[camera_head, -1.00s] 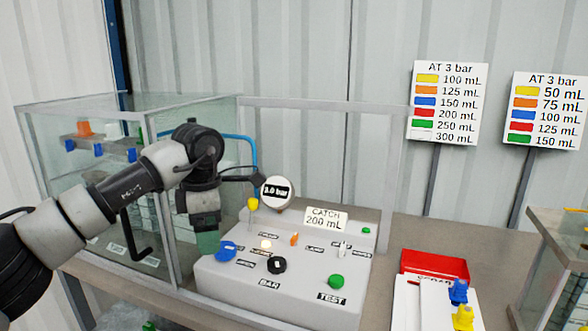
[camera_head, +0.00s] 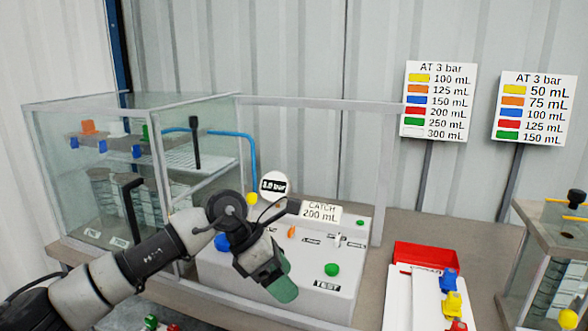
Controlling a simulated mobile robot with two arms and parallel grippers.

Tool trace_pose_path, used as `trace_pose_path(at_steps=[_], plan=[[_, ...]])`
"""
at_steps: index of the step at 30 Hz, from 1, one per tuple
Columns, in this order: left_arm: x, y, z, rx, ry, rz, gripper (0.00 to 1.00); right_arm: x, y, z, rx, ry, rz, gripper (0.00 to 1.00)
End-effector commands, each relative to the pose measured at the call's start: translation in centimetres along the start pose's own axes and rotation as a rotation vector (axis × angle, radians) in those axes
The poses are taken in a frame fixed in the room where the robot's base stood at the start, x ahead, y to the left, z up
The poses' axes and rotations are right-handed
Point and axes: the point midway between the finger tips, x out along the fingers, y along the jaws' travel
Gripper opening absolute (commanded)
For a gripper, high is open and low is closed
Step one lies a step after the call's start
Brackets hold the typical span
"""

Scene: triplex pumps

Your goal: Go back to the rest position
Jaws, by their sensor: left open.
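My left arm comes in from the lower left. My left gripper (camera_head: 277,283), with green fingertips, is open and points down to the right in front of the grey control console (camera_head: 330,268). It hides the console's front left part. The round gauge (camera_head: 274,185) reads about 3.0 bar. A blue knob (camera_head: 222,242) shows just behind the wrist, and a green button (camera_head: 331,269) lies right of the gripper. A sign (camera_head: 320,212) reads CATCH 200 mL. My right gripper is not in view.
A glass enclosure (camera_head: 95,180) stands at the left with its black handle. A red tray (camera_head: 427,256) and white board with blue and yellow nozzles (camera_head: 453,303) lie at the right. Another glass case (camera_head: 545,270) stands at the far right. Two charts (camera_head: 438,100) stand behind.

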Motion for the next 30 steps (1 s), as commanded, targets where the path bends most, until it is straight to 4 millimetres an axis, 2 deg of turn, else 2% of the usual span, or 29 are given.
trace_pose_path(at_steps=[1,3,6,8,10,13,14,17,20,21,23,24,25,27,30], plan=[[1.9,-1.3,0.9,-0.016,-0.1,-0.057,0.81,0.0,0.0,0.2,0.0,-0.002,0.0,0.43],[3.8,-3.4,2.7,-0.061,-0.281,-0.142,0.81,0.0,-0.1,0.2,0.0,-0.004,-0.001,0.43],[5.0,-6.5,5.6,-0.196,-0.601,-0.285,0.81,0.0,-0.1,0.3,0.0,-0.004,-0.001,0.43],[4.6,-7.8,6.9,-0.316,-0.801,-0.37,0.81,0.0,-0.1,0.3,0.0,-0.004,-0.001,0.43],[3.4,-8.3,7.5,-0.486,-1.023,-0.457,0.81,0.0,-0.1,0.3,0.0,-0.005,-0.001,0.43],[1.3,-7.5,6.5,-0.778,-1.314,-0.561,0.81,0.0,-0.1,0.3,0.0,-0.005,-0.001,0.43],[0.7,-7.0,5.8,-0.877,-1.395,-0.586,0.81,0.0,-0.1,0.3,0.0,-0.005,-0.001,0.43],[-0.5,-4.9,1.8,-1.233,-1.637,-0.645,0.81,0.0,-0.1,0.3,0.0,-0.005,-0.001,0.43],[-0.2,-3.1,-4.3,-1.632,-1.832,-0.658,0.81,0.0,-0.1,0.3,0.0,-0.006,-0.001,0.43],[0.3,-2.7,-7.1,-1.802,-1.895,-0.649,0.81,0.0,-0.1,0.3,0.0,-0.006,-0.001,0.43],[1.5,-2.7,-11.6,-2.061,-1.969,-0.617,0.81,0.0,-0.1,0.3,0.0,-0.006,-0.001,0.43],[2.5,-3.0,-14.4,-2.229,-2.004,-0.585,0.81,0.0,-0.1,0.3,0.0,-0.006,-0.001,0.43],[3.2,-3.5,-16.6,2.338,2.008,0.551,0.81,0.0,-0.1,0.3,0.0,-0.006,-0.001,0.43],[5.0,-5.2,-21.1,2.287,1.779,0.408,0.81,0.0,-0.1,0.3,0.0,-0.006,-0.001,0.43],[7.0,-8.0,-25.8,2.216,1.527,0.252,0.81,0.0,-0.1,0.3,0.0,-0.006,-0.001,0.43]])
